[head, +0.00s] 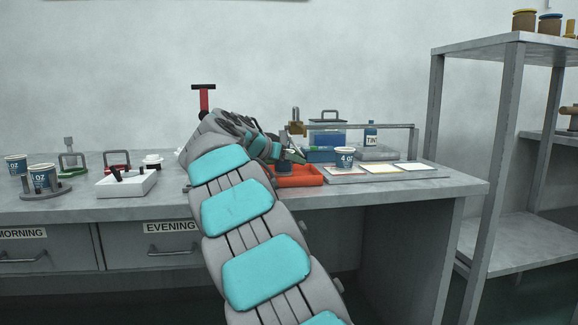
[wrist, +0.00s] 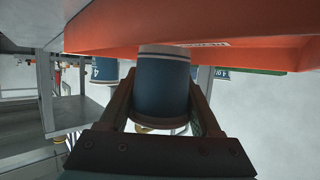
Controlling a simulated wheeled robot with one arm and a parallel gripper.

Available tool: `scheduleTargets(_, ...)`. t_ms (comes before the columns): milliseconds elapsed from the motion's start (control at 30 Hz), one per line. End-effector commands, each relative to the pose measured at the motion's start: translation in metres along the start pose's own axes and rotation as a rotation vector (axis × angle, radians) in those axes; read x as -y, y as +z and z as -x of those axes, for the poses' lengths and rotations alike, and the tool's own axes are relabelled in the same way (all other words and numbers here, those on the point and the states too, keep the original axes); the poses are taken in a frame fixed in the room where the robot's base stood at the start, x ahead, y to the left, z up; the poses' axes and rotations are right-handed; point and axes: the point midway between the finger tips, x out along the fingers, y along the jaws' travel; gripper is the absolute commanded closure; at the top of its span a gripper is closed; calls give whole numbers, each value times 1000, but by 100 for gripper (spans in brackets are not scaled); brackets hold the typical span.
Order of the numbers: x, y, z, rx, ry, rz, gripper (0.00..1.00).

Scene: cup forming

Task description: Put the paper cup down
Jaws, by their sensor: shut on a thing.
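A blue paper cup with a white band (wrist: 162,85) is between the two fingers of my gripper (wrist: 163,100) in the wrist view. My gripper is shut on it. The cup's end away from my palm overlaps the orange tray (wrist: 110,35); I cannot tell whether they touch. In the head view the orange tray (head: 298,181) lies on the bench in front of my arm's end. Another paper cup marked 4 OZ (head: 345,157) stands just right of the orange tray.
A grey platform with coloured pads (head: 430,173) lies right of the orange tray. Two cups (head: 16,165) (head: 42,175) and a white block (head: 126,184) are at the left. A shelf rack (head: 505,130) stands right.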

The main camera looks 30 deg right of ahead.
Motion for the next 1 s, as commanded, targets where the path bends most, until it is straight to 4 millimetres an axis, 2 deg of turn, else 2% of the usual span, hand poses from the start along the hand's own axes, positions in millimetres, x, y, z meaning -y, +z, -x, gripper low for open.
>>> scheduleTargets(100, -1, 12, -5, 3, 4, 2, 87)
scheduleTargets(467, 0, 15, -6, 1, 1, 0, 87)
scheduleTargets(500, 0, 14, -6, 1, 1, 0, 33)
scheduleTargets(600, 0, 13, -6, 1, 1, 0, 23)
scheduleTargets(1000, 0, 11, -2, 0, 0, 0, 23)
